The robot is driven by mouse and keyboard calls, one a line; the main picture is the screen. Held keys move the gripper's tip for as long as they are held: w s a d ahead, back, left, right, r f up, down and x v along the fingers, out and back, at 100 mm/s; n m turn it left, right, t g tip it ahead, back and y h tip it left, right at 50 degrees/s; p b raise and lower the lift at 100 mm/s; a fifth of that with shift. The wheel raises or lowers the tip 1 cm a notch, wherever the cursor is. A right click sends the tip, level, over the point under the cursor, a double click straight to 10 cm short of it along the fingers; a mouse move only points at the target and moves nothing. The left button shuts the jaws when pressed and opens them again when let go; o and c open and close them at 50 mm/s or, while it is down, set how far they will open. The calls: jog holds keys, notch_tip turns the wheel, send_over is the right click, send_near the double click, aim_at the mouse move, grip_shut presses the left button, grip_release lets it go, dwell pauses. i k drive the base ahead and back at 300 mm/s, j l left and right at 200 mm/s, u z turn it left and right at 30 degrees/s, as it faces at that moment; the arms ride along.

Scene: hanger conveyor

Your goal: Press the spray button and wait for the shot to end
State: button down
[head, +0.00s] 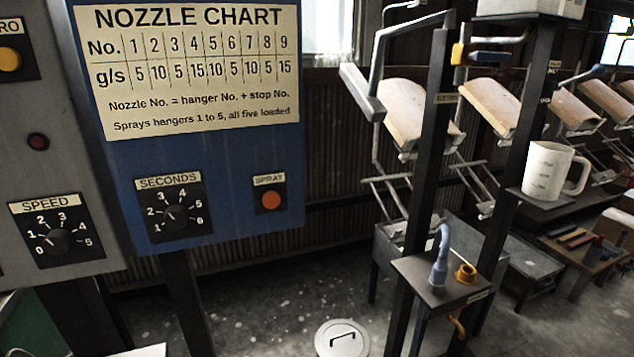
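The spray button (271,201) is a round orange-red button on a dark plate under a "SPRAY" label. It sits at the lower right of the blue panel (225,165). To its left is the seconds dial (174,213), marked 1 to 6; its pointer is too small to read surely. The nozzle chart (190,66) is fixed above them. My gripper is not in view, and nothing covers the button. No spray can be made out.
A grey panel at left holds the speed dial (57,241). Dark posts at right carry a shelf with a white mug (546,170) and a stand with a blue-grey nozzle (440,260). Curved tan pieces (490,107) hang behind. A white round lid (342,340) is low in front.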

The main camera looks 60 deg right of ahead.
aim_at(271, 199)
jog(key=z, duration=1.3)
jog(key=k+j, duration=0.4)
jog(key=k, duration=0.15)
